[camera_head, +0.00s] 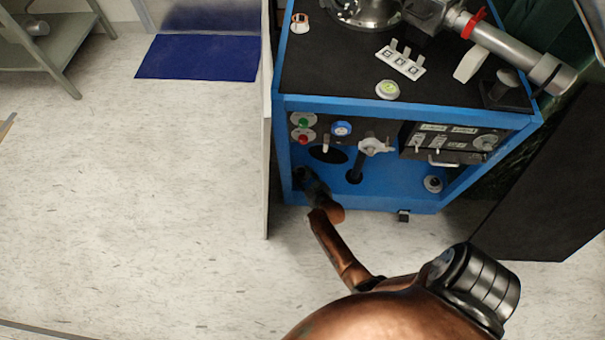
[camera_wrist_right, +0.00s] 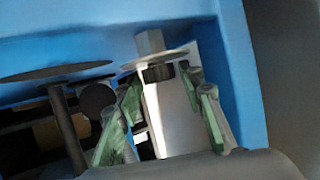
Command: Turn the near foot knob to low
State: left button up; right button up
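In the head view my right arm comes up from the bottom, and its dark gripper (camera_head: 312,184) is at the lower left front of the blue cabinet (camera_head: 400,199). In the wrist view the green-padded fingers of my right gripper (camera_wrist_right: 163,88) are apart. A small dark ribbed knob (camera_wrist_right: 158,73) shows just beyond and between the fingertips, under a thin disc with a hex piece (camera_wrist_right: 149,42). It seems to be a foot knob, but I see no marking for its setting. No grip on it is visible. In the head view my gripper hides this spot. My left gripper is out of view.
The cabinet front has green and red buttons (camera_head: 303,121), a blue-rimmed gauge (camera_head: 341,129) and a switch panel (camera_head: 452,140). A pale side panel (camera_head: 266,165) stands close left of my gripper. A black panel (camera_head: 545,180) stands right.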

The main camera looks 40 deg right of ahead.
jog(key=c, duration=0.8)
jog(key=shift+s+d+n+y, duration=0.1)
jog(key=shift+d+n+y, duration=0.05)
jog(key=shift+n+y, duration=0.25)
